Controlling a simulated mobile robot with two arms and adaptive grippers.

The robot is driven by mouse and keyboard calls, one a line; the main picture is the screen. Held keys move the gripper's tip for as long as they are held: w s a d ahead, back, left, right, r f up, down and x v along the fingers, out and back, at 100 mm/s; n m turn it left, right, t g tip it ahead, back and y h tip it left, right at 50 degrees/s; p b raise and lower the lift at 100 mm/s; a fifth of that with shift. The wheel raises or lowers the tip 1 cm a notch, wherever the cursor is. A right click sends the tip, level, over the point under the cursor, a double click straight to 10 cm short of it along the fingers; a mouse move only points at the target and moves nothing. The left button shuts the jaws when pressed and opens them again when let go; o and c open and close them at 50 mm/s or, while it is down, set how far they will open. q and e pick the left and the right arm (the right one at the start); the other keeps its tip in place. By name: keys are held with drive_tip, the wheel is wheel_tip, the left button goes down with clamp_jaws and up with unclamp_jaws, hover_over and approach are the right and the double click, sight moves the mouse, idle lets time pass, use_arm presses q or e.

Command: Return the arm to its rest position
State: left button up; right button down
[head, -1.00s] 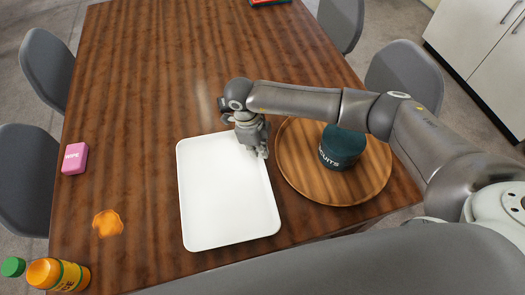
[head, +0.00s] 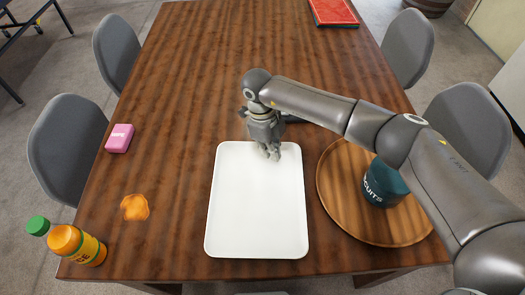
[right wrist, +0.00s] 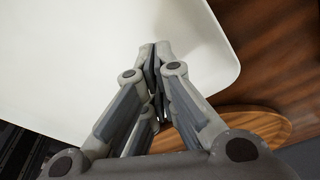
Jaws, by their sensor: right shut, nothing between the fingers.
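My right arm (head: 360,122) reaches in from the right across the table. My right gripper (head: 270,152) points down over the far right corner of the white tray (head: 257,215); its fingers are shut with nothing between them. In the right wrist view the closed fingers (right wrist: 158,50) show against the white tray (right wrist: 70,60), with the wooden tabletop beside it. My left gripper is not in view.
A round wooden board (head: 340,200) with a dark tin (head: 383,187) lies right of the tray. At left are a pink pack (head: 120,138), an orange spill (head: 135,207) and a juice bottle (head: 75,243). A red book (head: 333,12) lies far back. Grey chairs (head: 75,135) flank the table.

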drive_tip(key=shift+w+a+r+b, duration=0.1)
drive_tip(key=shift+w+a+b, duration=0.1)
drive_tip(key=shift+w+a, duration=0.3)
drive_tip(key=shift+w+a+b, duration=0.15)
drive_tip(key=shift+w+a, duration=0.1)
drive_tip(key=shift+a, duration=0.45)
